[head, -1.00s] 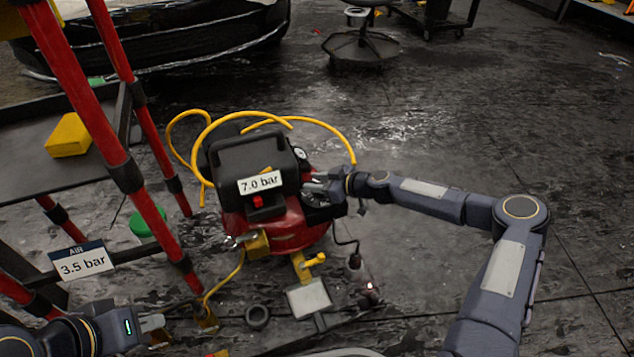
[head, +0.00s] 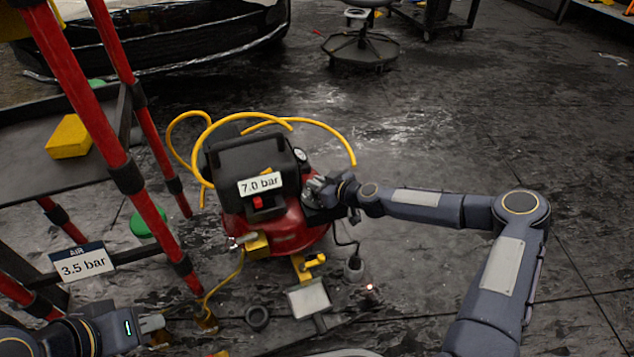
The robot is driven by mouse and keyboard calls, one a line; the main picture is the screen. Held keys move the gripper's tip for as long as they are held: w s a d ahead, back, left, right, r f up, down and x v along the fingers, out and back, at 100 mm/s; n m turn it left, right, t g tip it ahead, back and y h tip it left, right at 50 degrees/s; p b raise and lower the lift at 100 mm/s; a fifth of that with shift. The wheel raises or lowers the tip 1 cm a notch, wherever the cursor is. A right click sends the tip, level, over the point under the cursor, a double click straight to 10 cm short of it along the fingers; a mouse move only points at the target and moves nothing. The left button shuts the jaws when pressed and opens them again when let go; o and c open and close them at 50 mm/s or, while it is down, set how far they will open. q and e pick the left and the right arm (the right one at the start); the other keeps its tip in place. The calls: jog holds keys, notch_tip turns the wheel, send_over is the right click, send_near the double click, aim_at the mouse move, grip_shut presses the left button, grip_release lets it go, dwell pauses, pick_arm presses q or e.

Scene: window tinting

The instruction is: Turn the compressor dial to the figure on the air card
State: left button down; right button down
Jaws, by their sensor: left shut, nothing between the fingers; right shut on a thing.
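The red and black compressor (head: 285,228) stands on the floor in the middle, with a label (head: 260,184) reading 7.0 bar. My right gripper (head: 318,190) is at the compressor's right side, shut on the dial, which the fingers mostly hide. A small round gauge (head: 301,155) sits just above the gripper. The air card (head: 82,262) hangs at the left and reads 3.5 bar. My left gripper (head: 152,323) is shut and empty at the lower left, apart from the compressor.
Red posts (head: 125,175) rise at the left beside a dark shelf with a yellow block (head: 69,137). A yellow hose (head: 325,127) loops behind the compressor. A lamp-like tool (head: 310,299) lies in front.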

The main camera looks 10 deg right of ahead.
jog(key=m+h, duration=0.1)
jog(key=m+t+h+p, duration=0.1)
jog(key=h, duration=0.1)
jog(key=shift+r+m, duration=0.25)
jog(key=shift+m, duration=0.05)
jog(key=shift+m+t+h+p, duration=0.4)
jog(key=shift+m+h+p, duration=0.45)
jog(key=shift+m+h, duration=0.05)
jog(key=m+h, duration=0.1)
jog(key=m+h+p, duration=0.2)
jog(key=h, duration=0.1)
jog(key=shift+w+d+f+t, duration=0.1)
jog(key=shift+d+f+t, duration=0.05)
jog(key=shift+d+t, duration=0.15)
jog(key=shift+m+h, duration=0.3)
jog(key=shift+m, duration=0.2)
jog(key=shift+d+f+h+p, duration=0.1)
jog(key=shift+d+h+p, duration=0.05)
jog(key=shift+h+p, duration=0.2)
jog(key=c, duration=1.4)
grip_release()
jog(key=shift+c, duration=0.2)
